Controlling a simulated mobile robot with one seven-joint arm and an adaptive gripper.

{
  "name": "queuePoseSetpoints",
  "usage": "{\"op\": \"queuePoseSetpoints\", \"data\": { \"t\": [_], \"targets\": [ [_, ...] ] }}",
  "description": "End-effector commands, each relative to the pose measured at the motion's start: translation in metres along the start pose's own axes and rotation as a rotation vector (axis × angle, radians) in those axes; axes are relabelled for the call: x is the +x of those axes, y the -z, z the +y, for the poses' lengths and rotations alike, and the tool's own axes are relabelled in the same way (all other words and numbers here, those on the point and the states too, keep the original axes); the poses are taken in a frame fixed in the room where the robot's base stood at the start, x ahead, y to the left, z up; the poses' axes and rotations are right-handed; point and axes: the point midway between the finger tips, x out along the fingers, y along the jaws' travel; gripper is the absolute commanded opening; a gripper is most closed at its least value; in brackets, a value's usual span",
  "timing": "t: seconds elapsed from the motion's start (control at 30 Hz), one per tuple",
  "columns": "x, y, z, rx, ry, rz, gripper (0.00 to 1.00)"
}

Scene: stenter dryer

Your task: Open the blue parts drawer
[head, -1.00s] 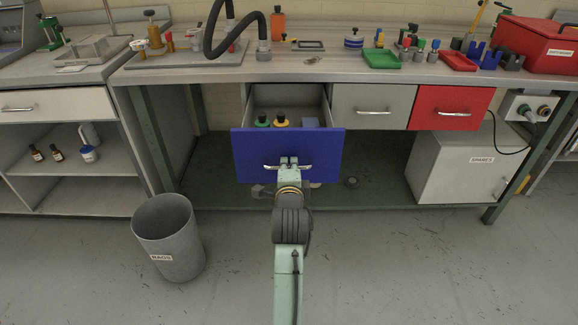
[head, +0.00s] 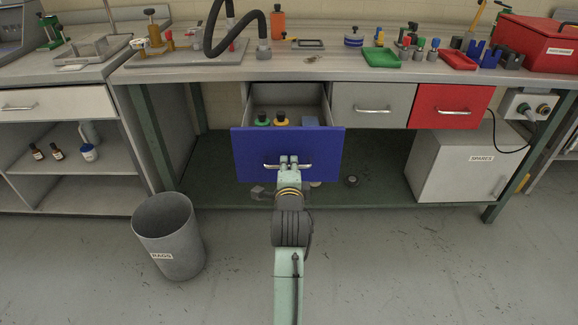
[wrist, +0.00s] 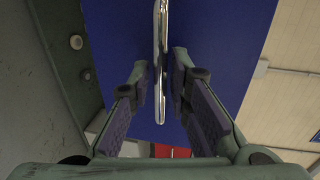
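The blue parts drawer (head: 286,148) is pulled out from under the bench, with its inside visible. It holds items with green and yellow parts and black tops, and a blue-grey block. Its bar handle (head: 272,166) is on the blue front. My gripper (head: 289,160) is at the handle. In the wrist view, the gripper (wrist: 160,68) has its two fingers apart on either side of the metal handle (wrist: 160,50), with a small gap visible on each side. The blue front (wrist: 225,60) fills the background there.
A grey drawer (head: 372,107) and a red drawer (head: 449,107) are shut to the right. A grey bin (head: 168,235) labelled RAGS stands on the floor at left. A white SPARES cabinet (head: 455,165) is under the bench at right. The floor in front is clear.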

Motion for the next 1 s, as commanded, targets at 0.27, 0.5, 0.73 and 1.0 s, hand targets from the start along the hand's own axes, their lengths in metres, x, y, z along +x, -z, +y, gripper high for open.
{"op": "queuePoseSetpoints", "data": {
  "t": [0.27, 0.5, 0.73, 1.0],
  "targets": [
    [-0.047, 0.000, 0.000, -0.001, 0.000, 0.000, 0.18],
    [-0.066, 0.000, 0.000, 0.000, 0.000, 0.000, 0.18],
    [-0.066, 0.000, 0.000, 0.000, 0.000, 0.000, 0.18],
    [-0.066, -0.004, -0.005, -0.010, 0.012, -0.009, 0.18]
  ]
}}
